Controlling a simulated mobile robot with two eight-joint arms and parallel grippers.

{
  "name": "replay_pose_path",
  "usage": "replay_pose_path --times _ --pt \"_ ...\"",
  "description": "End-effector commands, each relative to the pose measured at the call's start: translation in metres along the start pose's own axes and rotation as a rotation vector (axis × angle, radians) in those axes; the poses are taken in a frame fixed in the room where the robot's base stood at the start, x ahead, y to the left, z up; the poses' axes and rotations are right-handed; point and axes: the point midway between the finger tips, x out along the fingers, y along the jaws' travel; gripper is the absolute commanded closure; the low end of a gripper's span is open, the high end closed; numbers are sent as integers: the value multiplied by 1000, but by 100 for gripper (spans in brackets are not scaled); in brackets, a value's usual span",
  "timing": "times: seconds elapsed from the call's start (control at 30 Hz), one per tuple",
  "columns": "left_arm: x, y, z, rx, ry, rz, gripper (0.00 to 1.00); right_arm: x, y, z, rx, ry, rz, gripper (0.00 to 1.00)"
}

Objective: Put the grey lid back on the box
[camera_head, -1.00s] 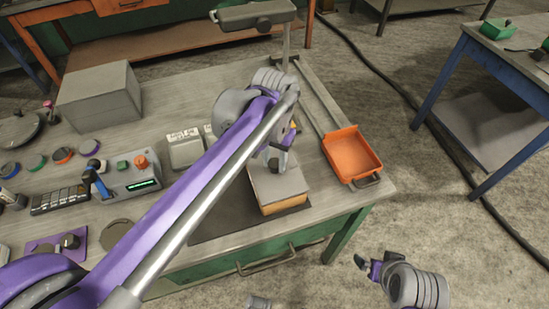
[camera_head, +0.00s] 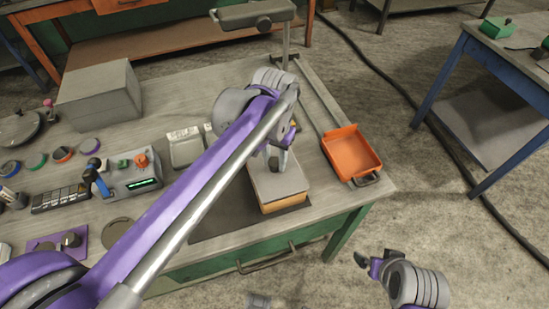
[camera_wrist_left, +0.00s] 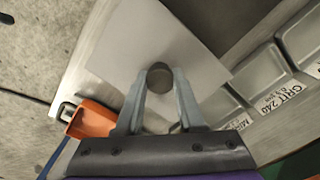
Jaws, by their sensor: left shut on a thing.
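The grey lid (camera_head: 292,184) is a flat square plate lying over the box (camera_head: 285,204), whose orange-tan side shows below the lid's front edge. I cannot tell whether the lid is fully seated. In the left wrist view the lid (camera_wrist_left: 150,38) has a dark round knob (camera_wrist_left: 160,76) between my fingertips. My left gripper (camera_head: 277,162) is shut on this knob, pointing down at the lid; it also shows in the left wrist view (camera_wrist_left: 160,82). My right gripper (camera_head: 369,265) hangs beyond the table's front edge, away from the box; its finger opening is unclear.
The box stands on a dark mat (camera_head: 225,219) near the table's front right. An orange tray (camera_head: 350,152) is to its right, grey bins (camera_head: 186,150) behind left. A control box (camera_head: 134,180) and a large grey block (camera_head: 99,96) stand farther left. The right table edge is close.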

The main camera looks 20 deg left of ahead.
Motion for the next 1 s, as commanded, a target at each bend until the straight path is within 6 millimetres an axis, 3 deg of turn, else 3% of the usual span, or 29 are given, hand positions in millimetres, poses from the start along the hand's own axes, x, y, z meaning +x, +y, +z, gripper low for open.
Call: replay_pose_path --times 1.0 --pt "8 0 0 0 0 0 100 3 0 2 0 -1 0 1"
